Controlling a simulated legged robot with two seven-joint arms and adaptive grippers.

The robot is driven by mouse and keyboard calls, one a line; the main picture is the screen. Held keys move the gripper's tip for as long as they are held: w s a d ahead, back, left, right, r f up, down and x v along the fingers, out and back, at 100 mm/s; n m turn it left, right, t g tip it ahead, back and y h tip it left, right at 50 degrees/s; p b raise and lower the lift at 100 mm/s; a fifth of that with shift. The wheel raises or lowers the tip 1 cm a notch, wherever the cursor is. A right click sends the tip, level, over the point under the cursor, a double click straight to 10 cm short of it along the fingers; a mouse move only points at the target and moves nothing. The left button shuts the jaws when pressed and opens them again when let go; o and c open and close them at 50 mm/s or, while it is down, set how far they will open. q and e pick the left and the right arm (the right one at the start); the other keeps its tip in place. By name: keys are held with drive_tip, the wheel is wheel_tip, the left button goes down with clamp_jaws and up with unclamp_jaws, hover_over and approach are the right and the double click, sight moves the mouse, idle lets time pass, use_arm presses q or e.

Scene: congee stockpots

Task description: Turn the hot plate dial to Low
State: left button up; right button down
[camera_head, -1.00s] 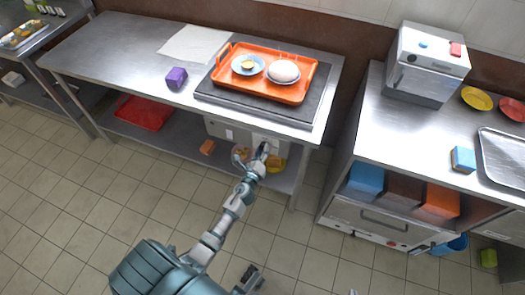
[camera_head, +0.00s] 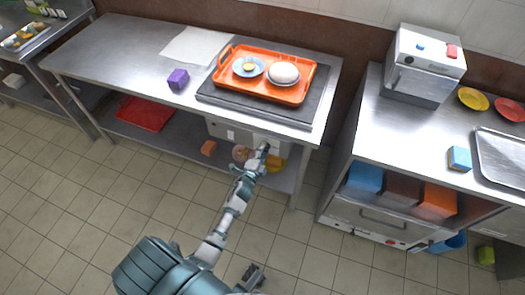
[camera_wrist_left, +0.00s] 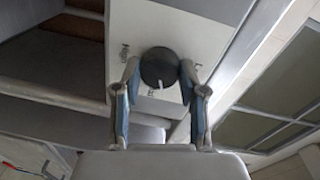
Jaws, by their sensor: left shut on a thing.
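The hot plate (camera_head: 205,92) is a dark slab on the steel table, with an orange tray (camera_head: 266,97) on top. Its pale front panel (camera_head: 222,131) hangs below the table edge. The dial (camera_wrist_left: 158,66) is a round black knob with a white pointer mark (camera_wrist_left: 159,85) in the left wrist view. My left gripper (camera_head: 263,148) is at the front panel; in the left wrist view its two fingers (camera_wrist_left: 158,78) are shut on the dial from both sides. The gripper hides the dial in the head view. A dark part at the bottom, seemingly my right gripper (camera_head: 253,274), is unclear.
A purple cube (camera_head: 178,79) and a pale sheet (camera_head: 195,46) lie on the table. A lower shelf beneath holds a red tray (camera_head: 145,113) and an orange block (camera_head: 209,148). Another counter (camera_head: 415,140) stands to the right. The tiled floor is open in front.

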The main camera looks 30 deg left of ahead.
use_arm(q)
drive_tip(key=n+p, duration=0.1)
drive_tip(key=n, duration=0.3)
drive_tip(key=n+p, duration=0.1)
drive_tip(key=n, duration=0.3)
drive_tip(key=n+p, duration=0.1)
drive_tip(key=n, duration=0.3)
drive_tip(key=shift+s+f+n+t+h, duration=0.1)
drive_tip(key=shift+f+n+t+h, duration=0.2)
drive_tip(key=shift+f, duration=0.1)
use_arm(e)
wheel_tip(320, 180, down, 8)
drive_tip(key=s+g, duration=0.2)
drive_tip(key=shift+s+d, duration=0.2)
drive_tip(key=shift+d, duration=0.15)
use_arm(q)
drive_tip(key=shift+p, duration=0.3)
use_arm(e)
drive_tip(key=shift+f, duration=0.1)
use_arm(q)
drive_tip(key=o, duration=0.9)
drive_tip(key=shift+o, duration=1.2)
drive_tip(key=shift+a+r, duration=0.1)
use_arm(e)
drive_tip(key=shift+w, duration=0.1)
